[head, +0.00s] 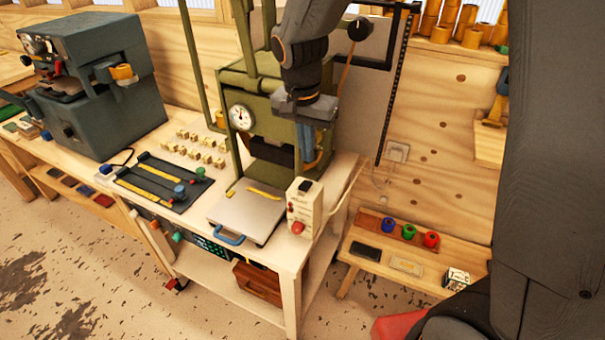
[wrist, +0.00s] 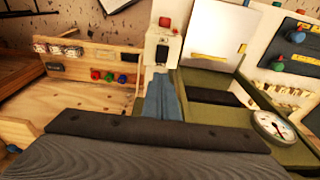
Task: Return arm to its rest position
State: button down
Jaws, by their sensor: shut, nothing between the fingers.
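My gripper (head: 314,145) hangs from my dark arm in front of the green press (head: 260,115) in the head view. Its blue-grey fingers point down and are shut with nothing between them. In the wrist view the closed fingers (wrist: 160,98) reach toward a cream control box (wrist: 163,45) with a red button. In the head view this control box (head: 303,205) stands on the bench's front right corner, below and apart from my fingers. The press has a round dial gauge (head: 241,117) on its front left.
A metal plate (head: 247,213) with a blue handle lies before the press. A black tray (head: 163,184) with foil strips lies left of it. A grey machine (head: 100,85) stands far left. A low wooden bench (head: 420,257) at right holds coloured rolls. Floor in front is open.

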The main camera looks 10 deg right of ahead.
jog(key=s+d+f+n+y+b, duration=0.1)
jog(key=s+d+f+n+b, duration=0.5)
jog(key=s+d+f, duration=0.3)
jog(key=s+d+b, duration=0.1)
jog(key=s, duration=0.2)
jog(key=shift+f+n, duration=0.3)
jog(key=shift+n, duration=0.1)
dwell(0.4)
